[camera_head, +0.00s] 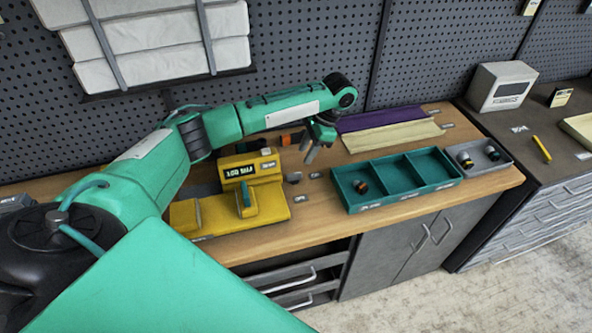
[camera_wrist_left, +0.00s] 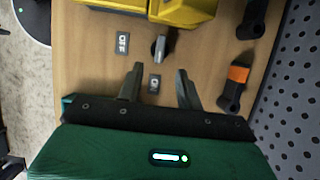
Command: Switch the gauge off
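The yellow gauge (camera_head: 262,172) stands on the wooden bench with a lit display on its front; its edge also shows at the top of the left wrist view (camera_wrist_left: 175,8). A small dark grey knob or lever (camera_wrist_left: 161,47) sits beside it, also in the head view (camera_head: 294,178). One label plate that seems to read OFF (camera_wrist_left: 122,43) and a smaller plate (camera_wrist_left: 155,84) lie near the knob. My left gripper (camera_head: 311,152) is above the bench near the knob. Its fingers are open and empty in the wrist view (camera_wrist_left: 160,82), with the knob beyond the fingertips. My right gripper is not in view.
A teal tray (camera_head: 398,179) holding a small dark and orange part stands right of the gauge. A grey tray (camera_head: 497,165) is farther right. A dark tool with an orange band (camera_wrist_left: 236,78) lies near the pegboard (camera_wrist_left: 295,90).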

